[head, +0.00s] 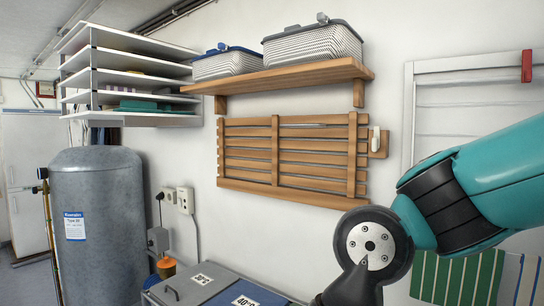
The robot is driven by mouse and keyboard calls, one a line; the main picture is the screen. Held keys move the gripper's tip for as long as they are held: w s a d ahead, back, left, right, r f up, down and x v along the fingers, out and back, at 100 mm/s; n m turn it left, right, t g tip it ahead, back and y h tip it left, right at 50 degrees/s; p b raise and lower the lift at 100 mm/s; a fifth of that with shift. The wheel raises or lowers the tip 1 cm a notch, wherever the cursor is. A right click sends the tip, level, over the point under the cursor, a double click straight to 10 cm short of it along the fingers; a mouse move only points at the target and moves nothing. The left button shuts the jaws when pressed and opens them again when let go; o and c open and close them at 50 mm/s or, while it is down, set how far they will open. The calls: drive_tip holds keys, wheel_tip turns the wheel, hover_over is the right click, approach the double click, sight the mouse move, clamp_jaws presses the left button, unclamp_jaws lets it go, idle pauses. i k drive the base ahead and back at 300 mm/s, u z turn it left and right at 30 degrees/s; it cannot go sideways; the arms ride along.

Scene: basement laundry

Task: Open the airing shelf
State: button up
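The airing shelf (275,150) is a slatted wooden panel. It lies upright and flat against the white wall, below a wooden wall shelf. A small white catch (376,138) on a wooden block sits at its upper right edge; I cannot tell whether it is engaged. My teal and black arm reaches in from the right, in front of the wall and below right of the panel. My gripper is outside the picture, so its fingers and anything in them are hidden.
Two lidded baskets (313,45) stand on the wooden shelf (290,76) above. White stacked shelves (130,118) hang at left over a grey tank (100,210). A striped green and white item (458,277) is at lower right.

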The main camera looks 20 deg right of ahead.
sight(352, 119)
drive_tip(key=z, duration=0.55)
drive_tip(key=k, duration=1.3)
drive_tip(key=u, duration=0.05)
drive_tip(key=i, duration=0.5)
drive_tip(key=u, duration=0.75)
drive_tip(key=i, duration=1.15)
drive_tip(key=z, duration=0.5)
